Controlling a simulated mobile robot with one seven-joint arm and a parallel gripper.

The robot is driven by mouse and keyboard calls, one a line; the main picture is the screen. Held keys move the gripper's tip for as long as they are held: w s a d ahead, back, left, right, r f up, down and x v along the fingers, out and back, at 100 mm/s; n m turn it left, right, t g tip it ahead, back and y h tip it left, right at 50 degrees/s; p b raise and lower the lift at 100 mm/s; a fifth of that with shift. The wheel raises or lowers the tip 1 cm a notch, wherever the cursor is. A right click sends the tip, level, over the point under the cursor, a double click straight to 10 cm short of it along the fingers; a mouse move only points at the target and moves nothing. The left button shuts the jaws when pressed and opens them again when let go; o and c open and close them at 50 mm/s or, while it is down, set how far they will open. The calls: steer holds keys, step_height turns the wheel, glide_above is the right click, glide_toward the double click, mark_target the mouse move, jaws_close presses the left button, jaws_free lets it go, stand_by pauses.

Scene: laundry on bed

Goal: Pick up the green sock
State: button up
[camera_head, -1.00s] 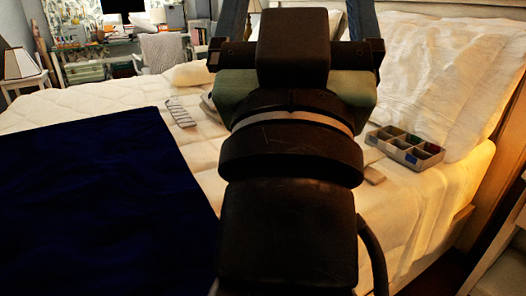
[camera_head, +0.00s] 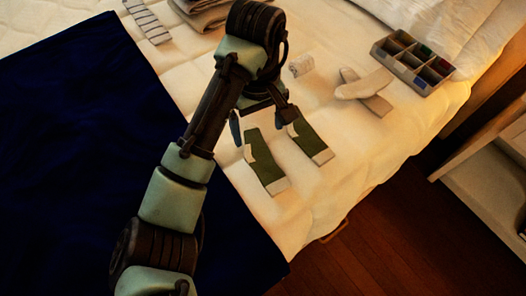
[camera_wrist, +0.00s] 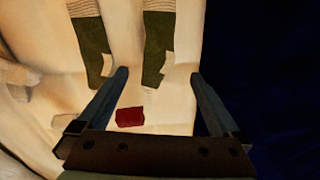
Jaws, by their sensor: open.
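Two green socks with pale heel, toe or cuff patches lie flat side by side on the bed: a left one (camera_head: 262,168) and a right one (camera_head: 306,136). In the wrist view, one green sock (camera_wrist: 155,45) lies ahead between the fingertips, and the other (camera_wrist: 91,45) lies left, near the left finger. My gripper (camera_head: 262,120) is open and empty, above the bed at the far ends of the socks. Its two fingers also show spread apart in the wrist view (camera_wrist: 158,76). The height of the fingertips above the bed is hard to judge.
A dark blue blanket (camera_head: 75,150) covers the left of the bed. Crossed pale socks (camera_head: 362,86), a small pale roll (camera_head: 301,66) and a compartment box (camera_head: 412,62) lie to the right. A small red item (camera_wrist: 130,117) shows below the gripper. The bed's edge drops to a wooden floor (camera_head: 370,220).

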mark_target(260, 156)
step_height(260, 156, down, 11)
steer(key=b, duration=0.4)
steer(key=shift+w+d, duration=0.1)
